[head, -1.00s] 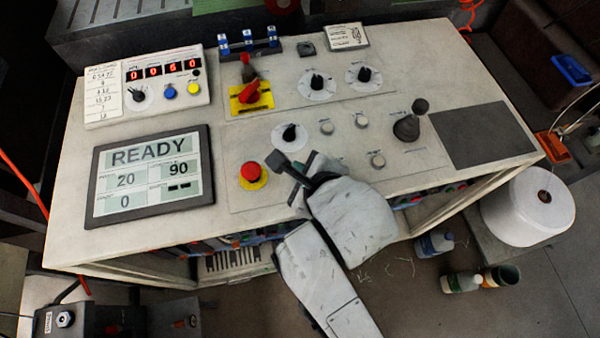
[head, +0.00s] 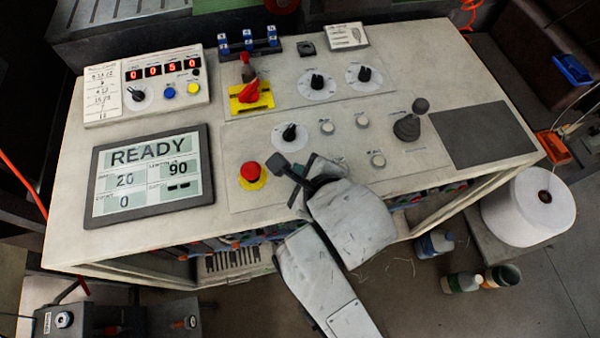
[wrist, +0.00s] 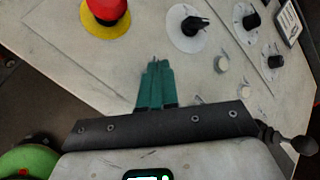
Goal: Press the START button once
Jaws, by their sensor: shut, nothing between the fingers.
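Several small pale round buttons sit on the console. In the head view these are a left one (head: 327,127), an upper one (head: 361,121) and a lower one (head: 377,160). Their labels are too small to read, so I cannot tell which is START. In the wrist view, pale buttons (wrist: 222,63) lie right of my gripper (wrist: 157,66). Its teal fingers are shut together and empty, over the bare panel below a black knob (wrist: 190,26). In the head view my gripper (head: 312,160) is mostly hidden by my wrist, right of the red mushroom button (head: 250,171).
The red mushroom button (wrist: 106,10) is up-left of the fingers. A READY screen (head: 150,175) and a digit box (head: 160,85) are at the left. A red switch on a yellow plate (head: 238,106) stands behind. A black joystick (head: 408,125) rises at the right.

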